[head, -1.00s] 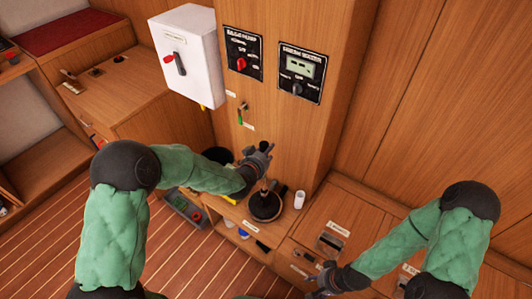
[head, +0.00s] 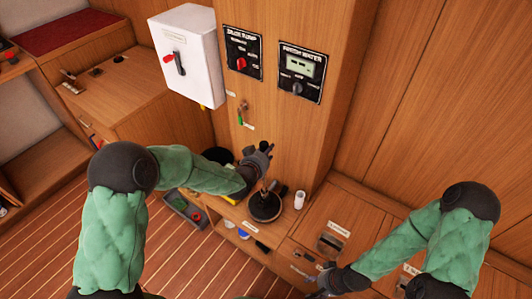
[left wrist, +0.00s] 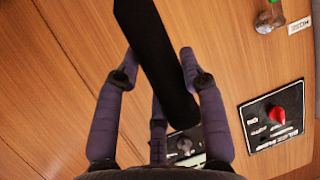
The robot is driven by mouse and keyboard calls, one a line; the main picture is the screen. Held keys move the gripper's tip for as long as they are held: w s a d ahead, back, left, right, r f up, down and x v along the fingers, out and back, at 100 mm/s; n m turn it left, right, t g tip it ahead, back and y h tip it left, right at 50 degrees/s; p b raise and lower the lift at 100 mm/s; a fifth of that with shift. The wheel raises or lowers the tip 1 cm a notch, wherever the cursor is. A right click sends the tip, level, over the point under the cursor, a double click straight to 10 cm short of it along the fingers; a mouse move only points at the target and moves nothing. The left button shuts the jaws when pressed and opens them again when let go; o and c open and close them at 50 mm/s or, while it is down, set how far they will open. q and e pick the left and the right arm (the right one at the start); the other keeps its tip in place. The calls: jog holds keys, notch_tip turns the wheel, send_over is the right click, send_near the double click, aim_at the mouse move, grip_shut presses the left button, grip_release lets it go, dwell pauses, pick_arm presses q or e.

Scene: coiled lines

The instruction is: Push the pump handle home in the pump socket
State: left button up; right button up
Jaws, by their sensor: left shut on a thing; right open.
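The pump socket (head: 265,207) is a round black base on the low wooden ledge, at the foot of the wooden column in the head view. My left gripper (head: 265,155) is just above it. In the left wrist view, it is shut on the black pump handle (left wrist: 155,60), which runs between its fingers. A thin shaft shows between the gripper and the socket in the head view; how deep it sits cannot be told. My right gripper (head: 318,284) is open at the lower right, low over the wooden locker front, and seems empty.
A white cup (head: 299,200) stands just right of the socket. A grey tray (head: 185,210) lies on the floor to the left. A white box (head: 187,55) hangs left.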

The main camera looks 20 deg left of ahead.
aim_at(266, 144)
pick_arm(q)
jog(key=shift+f, duration=0.4)
dwell(0.3)
jog(key=o, duration=1.4)
jog(key=shift+c, duration=0.2)
jog(key=o, duration=0.4)
jog(key=shift+r, duration=0.1)
jog(key=shift+r+p, duration=2.35)
jog(key=shift+r, duration=1.1)
